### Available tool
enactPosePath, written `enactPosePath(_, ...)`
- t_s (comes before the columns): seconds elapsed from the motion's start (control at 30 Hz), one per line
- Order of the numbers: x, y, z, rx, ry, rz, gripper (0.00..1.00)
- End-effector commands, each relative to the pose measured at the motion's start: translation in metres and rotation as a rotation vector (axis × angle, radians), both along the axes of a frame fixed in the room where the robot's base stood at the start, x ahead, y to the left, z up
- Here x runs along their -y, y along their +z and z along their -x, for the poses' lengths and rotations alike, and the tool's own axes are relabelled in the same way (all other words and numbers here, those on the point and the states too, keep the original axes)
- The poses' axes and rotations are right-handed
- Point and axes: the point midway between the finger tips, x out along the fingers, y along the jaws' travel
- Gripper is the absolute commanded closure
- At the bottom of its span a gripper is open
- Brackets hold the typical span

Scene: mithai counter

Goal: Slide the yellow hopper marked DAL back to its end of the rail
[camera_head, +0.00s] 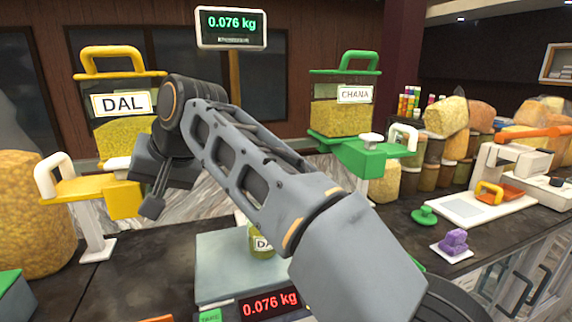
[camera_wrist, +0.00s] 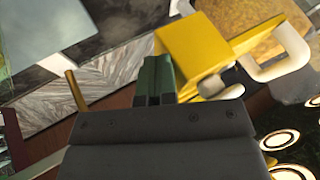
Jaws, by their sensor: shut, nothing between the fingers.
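The yellow hopper marked DAL (camera_head: 122,128) stands at the left, with a yellow top handle and yellow grains behind its clear wall. Its yellow lower part (camera_head: 124,200) has a white loop handle (camera_head: 52,172) at left. My gripper (camera_head: 152,207) is shut and empty, just right of that lower part. In the wrist view, the dark fingers (camera_wrist: 155,78) lie beside the yellow block (camera_wrist: 192,48); I cannot tell whether they touch. The green hopper marked CHANA (camera_head: 345,108) stands to the right. The rail cannot be clearly made out; my arm covers the middle between the hoppers.
A jar (camera_head: 260,241) with a partly hidden label stands on the scale (camera_head: 225,262), which reads 0.076 kg. A grain sack (camera_head: 30,225) is at far left. A second scale (camera_head: 470,208) and a purple item (camera_head: 454,241) are at right.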

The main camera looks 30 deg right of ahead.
Motion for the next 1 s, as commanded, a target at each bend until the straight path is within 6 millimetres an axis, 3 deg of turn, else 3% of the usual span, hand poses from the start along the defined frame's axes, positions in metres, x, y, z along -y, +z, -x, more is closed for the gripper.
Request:
enactPosePath(0.13, -0.025, 0.002, -0.002, -0.001, 0.002, 0.001, 1.0)
enactPosePath(0.4, -0.044, 0.001, -0.004, -0.001, -0.004, 0.0, 1.0)
enactPosePath(0.87, -0.047, 0.0, -0.004, 0.001, 0.002, -0.002, 1.0)
enactPosePath(1.0, -0.037, 0.0, -0.003, 0.001, -0.002, -0.003, 1.0)
